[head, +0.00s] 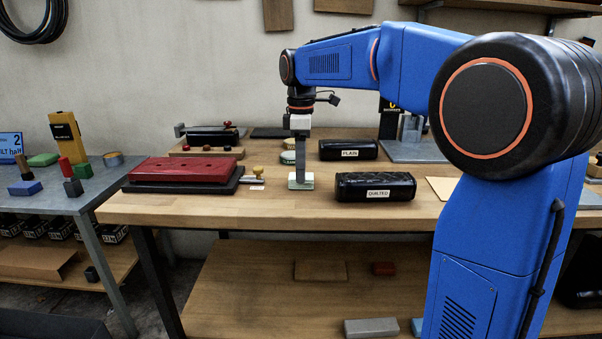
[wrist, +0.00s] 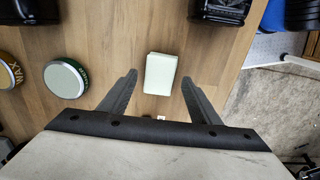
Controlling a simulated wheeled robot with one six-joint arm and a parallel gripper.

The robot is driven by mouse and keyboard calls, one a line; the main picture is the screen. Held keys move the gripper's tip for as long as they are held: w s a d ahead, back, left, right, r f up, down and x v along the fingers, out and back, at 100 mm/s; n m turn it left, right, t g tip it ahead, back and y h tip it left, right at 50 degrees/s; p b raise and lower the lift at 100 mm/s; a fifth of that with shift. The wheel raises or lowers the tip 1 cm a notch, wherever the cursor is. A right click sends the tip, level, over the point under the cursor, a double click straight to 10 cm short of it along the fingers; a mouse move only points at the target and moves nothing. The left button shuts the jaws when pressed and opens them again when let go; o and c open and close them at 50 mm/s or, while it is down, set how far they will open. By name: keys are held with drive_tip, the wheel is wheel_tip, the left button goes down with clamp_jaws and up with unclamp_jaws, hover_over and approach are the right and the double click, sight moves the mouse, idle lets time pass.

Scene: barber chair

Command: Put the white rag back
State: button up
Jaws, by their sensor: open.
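The white rag (head: 308,182) looks like a small, pale, folded block. It lies on the wooden bench near the front edge, left of the roll labelled QUILTED. It also shows in the wrist view (wrist: 160,72), lying between and slightly beyond my fingertips. My gripper (head: 300,174) points straight down over the rag. In the wrist view my gripper (wrist: 159,78) is open, with a gap between each finger and the rag. The head view does not show clearly whether the fingertips touch the bench.
Two black rolls, PLAIN (head: 348,149) and QUILTED (head: 376,187), lie to the right. Round tins (head: 288,157) stand behind my gripper. A red case (head: 183,171) and a small brass-knobbed tool (head: 257,174) are to the left. Bare wood (head: 220,210) runs along the front edge.

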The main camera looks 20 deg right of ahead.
wheel_tip(320, 180, up, 10)
idle(0.4)
drive_tip(key=shift+s+f, duration=0.1)
